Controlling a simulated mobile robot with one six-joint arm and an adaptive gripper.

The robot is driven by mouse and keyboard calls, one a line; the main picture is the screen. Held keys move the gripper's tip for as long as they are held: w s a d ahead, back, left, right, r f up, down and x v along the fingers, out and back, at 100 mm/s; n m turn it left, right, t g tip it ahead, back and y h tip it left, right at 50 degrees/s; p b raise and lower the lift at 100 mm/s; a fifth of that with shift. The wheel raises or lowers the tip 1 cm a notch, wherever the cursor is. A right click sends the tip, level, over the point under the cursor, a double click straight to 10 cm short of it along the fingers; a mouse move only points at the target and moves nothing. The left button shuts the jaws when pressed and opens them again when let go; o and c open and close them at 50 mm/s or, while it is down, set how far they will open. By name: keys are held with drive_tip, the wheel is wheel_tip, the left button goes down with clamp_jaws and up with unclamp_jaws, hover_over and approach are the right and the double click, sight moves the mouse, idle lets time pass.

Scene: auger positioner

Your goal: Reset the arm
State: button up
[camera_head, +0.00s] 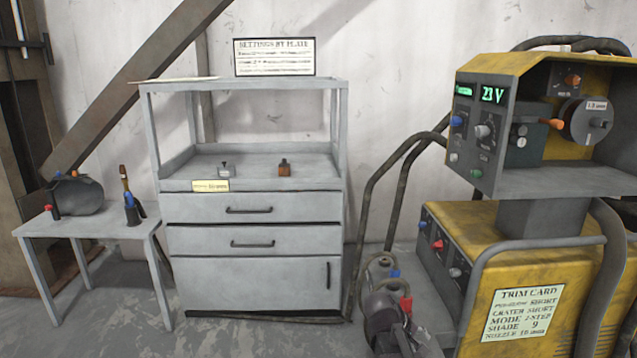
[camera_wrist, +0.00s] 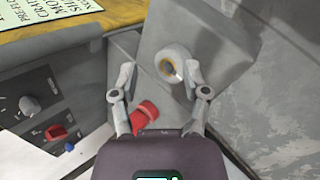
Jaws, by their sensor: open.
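My gripper (camera_wrist: 160,76) shows in the wrist view with its two grey fingers spread apart and nothing between the tips. Beyond and between the fingers are a red rounded part (camera_wrist: 144,114) and a pale ring-shaped part (camera_wrist: 174,66). I cannot tell their exact distance from the fingers. The gripper is beside a front panel with knobs (camera_wrist: 38,108), at the left of the wrist view.
The yellow welding machine (camera_head: 560,262) with its wire feeder (camera_head: 545,182) on top fills the right side. Dark hoses (camera_head: 366,215) run beside it. A grey cabinet (camera_head: 255,268) holds two small items on its shelf. A small table (camera_head: 90,224) stands left. Floor before the cabinet is clear.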

drive_tip(key=s+a+m+g+y+p, duration=0.25)
drive_tip(key=s+a+m+y, duration=0.25)
drive_tip(key=s+a+y, duration=0.3)
wheel_tip(320, 180, up, 38)
drive_tip(key=s+p, duration=0.1)
drive_tip(key=p, duration=3.8)
drive_tip(key=shift+s+a+f+t, duration=0.15)
drive_tip(key=shift+a+f+t, duration=0.1)
drive_tip(key=shift+a+t, duration=0.15)
drive_tip(key=shift+d, duration=0.15)
